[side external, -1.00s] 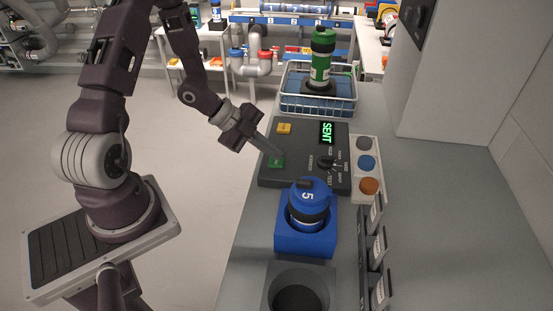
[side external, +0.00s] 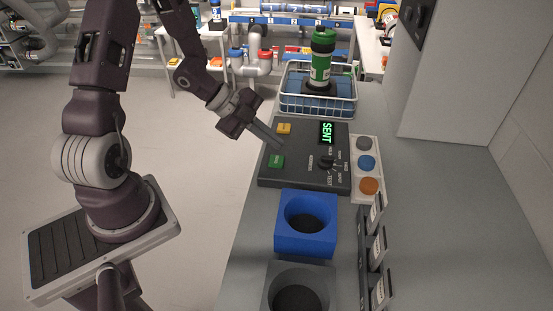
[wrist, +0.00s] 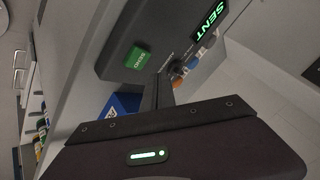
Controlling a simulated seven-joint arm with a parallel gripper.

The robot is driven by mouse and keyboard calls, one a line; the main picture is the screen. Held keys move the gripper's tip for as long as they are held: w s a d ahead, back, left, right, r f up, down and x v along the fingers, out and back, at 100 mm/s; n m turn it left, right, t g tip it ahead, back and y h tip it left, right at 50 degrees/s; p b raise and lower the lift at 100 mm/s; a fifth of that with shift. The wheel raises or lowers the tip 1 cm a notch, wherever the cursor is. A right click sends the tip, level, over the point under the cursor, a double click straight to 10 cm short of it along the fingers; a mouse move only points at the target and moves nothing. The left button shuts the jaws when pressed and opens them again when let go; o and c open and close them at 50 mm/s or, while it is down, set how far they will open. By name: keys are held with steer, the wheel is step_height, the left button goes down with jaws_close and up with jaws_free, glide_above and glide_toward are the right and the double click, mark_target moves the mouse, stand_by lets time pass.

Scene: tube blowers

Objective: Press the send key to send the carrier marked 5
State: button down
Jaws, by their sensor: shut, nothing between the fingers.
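The green send key (side external: 276,161) is on the dark control panel (side external: 300,172); it also shows in the wrist view (wrist: 138,58). The panel display (side external: 327,132) reads SENT in green. The blue holder (side external: 287,240) in front of the panel is empty, with its round opening bare. The carrier marked 5 is in neither view now. My gripper (side external: 279,146) is shut and empty. Its tip hangs above the panel, between the green key and the yellow key (side external: 284,128), apart from the green key.
A green carrier (side external: 321,55) stands upright in a wire basket (side external: 318,104) behind the panel. A grey holder (side external: 325,280) is in front of the blue one. Grey, blue and orange caps (side external: 369,186) line the panel's right. The bench on the right (side external: 440,220) is clear.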

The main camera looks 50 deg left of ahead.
steer(key=shift+r, duration=1.45)
steer(key=s+a+r+n+t+y, duration=0.15)
steer(key=a+r+n+y, duration=0.25)
steer(key=r+n+y, duration=0.75)
steer(key=s+d+r+n+g+h, duration=0.1)
steer(key=s+d+r+n+h, duration=0.1)
steer(key=s+d, duration=0.4)
steer(key=s+d+r+n+g+h, duration=0.2)
steer(key=s+d, duration=0.4)
steer(key=s, duration=0.6)
steer(key=shift+s+r+n+h, duration=0.4)
steer(key=shift+r+n+h, duration=0.25)
steer(key=shift+h, duration=0.2)
